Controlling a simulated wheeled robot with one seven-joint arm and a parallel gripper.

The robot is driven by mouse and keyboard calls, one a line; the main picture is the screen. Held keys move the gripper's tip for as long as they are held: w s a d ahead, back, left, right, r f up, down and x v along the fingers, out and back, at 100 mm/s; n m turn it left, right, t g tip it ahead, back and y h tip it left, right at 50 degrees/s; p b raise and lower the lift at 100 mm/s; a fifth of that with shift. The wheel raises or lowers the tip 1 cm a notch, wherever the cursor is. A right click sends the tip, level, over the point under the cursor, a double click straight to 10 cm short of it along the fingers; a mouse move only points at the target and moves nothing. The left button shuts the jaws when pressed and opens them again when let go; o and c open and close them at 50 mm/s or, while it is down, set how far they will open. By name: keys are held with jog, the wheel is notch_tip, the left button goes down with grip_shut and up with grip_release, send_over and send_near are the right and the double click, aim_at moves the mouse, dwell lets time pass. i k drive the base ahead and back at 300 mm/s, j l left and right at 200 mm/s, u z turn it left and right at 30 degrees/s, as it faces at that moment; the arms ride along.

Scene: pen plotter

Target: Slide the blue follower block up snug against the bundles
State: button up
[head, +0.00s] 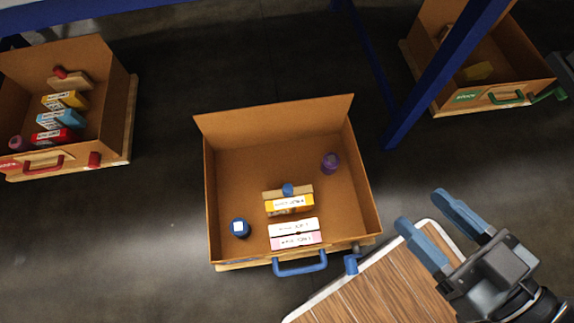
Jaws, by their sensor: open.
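The blue follower block appears as a wooden block with a blue knob (288,190) inside the middle open box (240,170). A yellow-topped bundle (289,203) stands right at its near side; I cannot tell whether they touch. A white bundle (294,227) and a pink bundle (296,241) lie side by side near the box's front wall, with a gap between them and the yellow one. My gripper (430,222) is open and empty, outside the box to its right, above the wooden tabletop.
A blue round item (240,228) and a purple one (330,163) stand in the middle box. Its blue handle (300,264) is at the front. A red-handled box (66,160) is left, a green-handled box (480,98) upper right. A blue post (440,80) rises between boxes.

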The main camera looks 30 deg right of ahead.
aim_at(288, 191)
jog(key=j+z, duration=0.2)
jog(key=j, duration=1.45)
